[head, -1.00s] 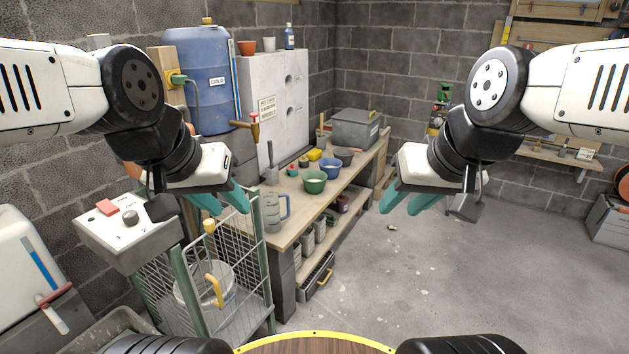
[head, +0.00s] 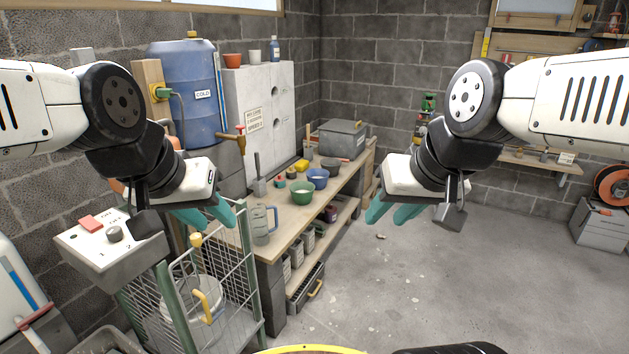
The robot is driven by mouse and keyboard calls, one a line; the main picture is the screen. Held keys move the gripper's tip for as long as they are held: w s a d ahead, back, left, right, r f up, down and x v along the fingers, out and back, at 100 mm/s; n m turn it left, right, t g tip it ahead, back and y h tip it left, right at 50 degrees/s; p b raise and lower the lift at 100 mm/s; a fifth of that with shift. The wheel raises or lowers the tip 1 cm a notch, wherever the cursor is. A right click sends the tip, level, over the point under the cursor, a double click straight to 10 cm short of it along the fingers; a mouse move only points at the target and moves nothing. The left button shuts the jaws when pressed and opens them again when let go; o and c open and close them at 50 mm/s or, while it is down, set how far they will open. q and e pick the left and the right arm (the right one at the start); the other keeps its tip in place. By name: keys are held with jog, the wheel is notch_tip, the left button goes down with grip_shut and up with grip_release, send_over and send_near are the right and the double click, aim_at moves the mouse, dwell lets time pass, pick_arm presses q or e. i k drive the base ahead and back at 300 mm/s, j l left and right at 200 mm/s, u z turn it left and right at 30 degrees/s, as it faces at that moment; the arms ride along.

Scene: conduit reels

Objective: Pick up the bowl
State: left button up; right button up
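Several bowls stand in a row on the wooden workbench (head: 283,226). A green bowl (head: 301,193) is nearest, a blue bowl (head: 318,179) is just behind it, and a dark grey bowl (head: 331,165) is further back. The green and blue bowls show something pale inside, too small to identify. My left gripper (head: 221,220) is open and empty, in front of the bench's left side near a grey measuring jug (head: 261,224). My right gripper (head: 387,217) is open and empty, to the right of the bench over the floor. Neither gripper touches a bowl.
A wire cart (head: 243,270) holding a white bucket stands before the bench on the left. A switch box (head: 105,240) is below my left arm.

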aim_at(301, 191)
jog(key=i+l, duration=0.25)
jog(key=i, duration=0.25)
jog(key=i+l, duration=0.2)
jog(key=i, duration=0.35)
jog(key=i+l, duration=0.25)
jog(key=i, duration=0.25)
jog(key=i+l, duration=0.25)
jog(key=i, duration=0.25)
jog(key=u, duration=4.15)
jog(key=z, duration=0.75)
